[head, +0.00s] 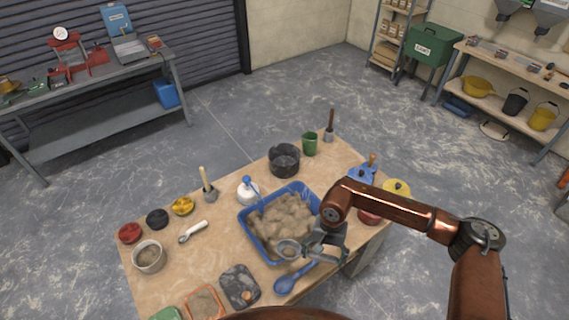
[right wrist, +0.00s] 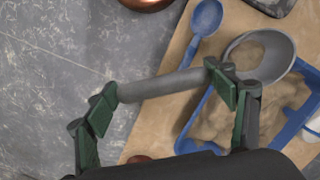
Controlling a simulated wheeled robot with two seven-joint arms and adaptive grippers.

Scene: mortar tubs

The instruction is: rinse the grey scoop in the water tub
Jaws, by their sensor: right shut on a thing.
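The grey scoop (head: 289,250) is held by my right gripper (head: 325,240), over the near right part of a blue tub (head: 243,221) of lumpy tan mix. In the right wrist view, the fingers (right wrist: 163,90) are shut on the scoop's grey handle, and its round bowl (right wrist: 284,52) extends to the right. The bowl looks tan inside; I cannot tell whether that is a load. A dark round tub (head: 284,160) stands behind the blue tub; its contents are unclear, and I cannot make out water. My left gripper is not in view.
A blue spoon (head: 286,284) lies in front of the blue tub. A white bottle (head: 248,191), a green cup (head: 310,145) and a blue container (head: 361,175) stand around it. A pale bucket (head: 150,257) and small bowls occupy the left side. Bare tabletop (head: 215,240) shows left of the tub.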

